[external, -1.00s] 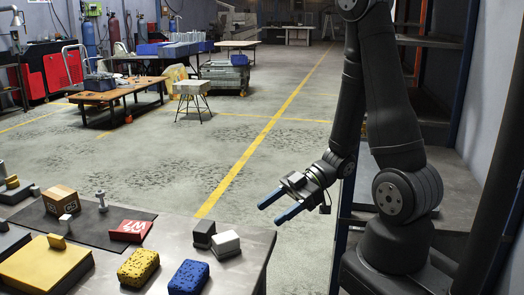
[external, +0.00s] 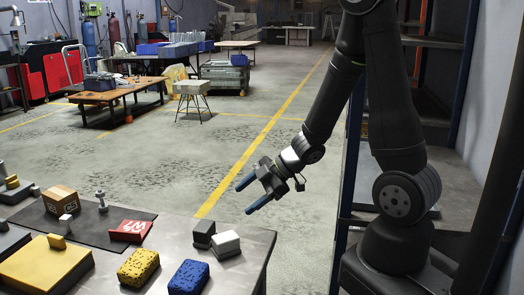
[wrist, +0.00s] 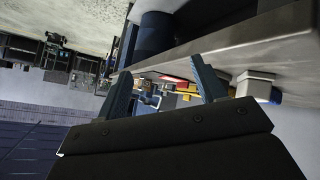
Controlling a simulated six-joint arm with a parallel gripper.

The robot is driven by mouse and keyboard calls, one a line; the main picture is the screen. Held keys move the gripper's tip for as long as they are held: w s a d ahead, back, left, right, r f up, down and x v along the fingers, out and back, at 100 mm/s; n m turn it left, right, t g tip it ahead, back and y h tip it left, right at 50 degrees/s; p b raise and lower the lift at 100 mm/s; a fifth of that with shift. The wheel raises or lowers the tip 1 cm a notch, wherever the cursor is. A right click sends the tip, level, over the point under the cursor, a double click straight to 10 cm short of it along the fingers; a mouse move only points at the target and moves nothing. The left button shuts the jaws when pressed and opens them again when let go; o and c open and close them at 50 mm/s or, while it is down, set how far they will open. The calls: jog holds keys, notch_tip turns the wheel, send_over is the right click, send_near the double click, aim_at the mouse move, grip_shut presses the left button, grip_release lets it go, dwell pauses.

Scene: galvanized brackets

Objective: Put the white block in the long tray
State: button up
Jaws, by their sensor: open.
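A white block (external: 226,242) sits on the near table by its right edge, touching or close beside a dark block (external: 203,231). A pale block (wrist: 255,82) near the table edge in the wrist view looks like the white one. My gripper (external: 246,198) is open and empty, with blue fingers, in the air above and beyond the table's right end. It is clear of the white block. Its two spread fingers also show in the wrist view (wrist: 162,67). I cannot make out a long tray in either view.
The table holds a yellow sponge (external: 138,267), a blue sponge (external: 188,277), a red block (external: 131,230), a cardboard box (external: 61,200), an upright bolt (external: 101,201) and a large yellow box (external: 45,266). Parts of the dark mat (external: 88,229) are bare.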

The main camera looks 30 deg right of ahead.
jog(key=w+a+r+t+h, duration=0.2)
jog(key=w+r+h, duration=0.1)
jog(key=w, duration=0.3)
notch_tip(320, 180, up, 12)
jog(key=g+h, duration=0.5)
jog(key=g, duration=0.2)
send_over(225, 236)
notch_tip(225, 236, down, 17)
jog(key=shift+f, duration=0.1)
jog(key=c, duration=1.2)
jog(key=shift+o, duration=0.2)
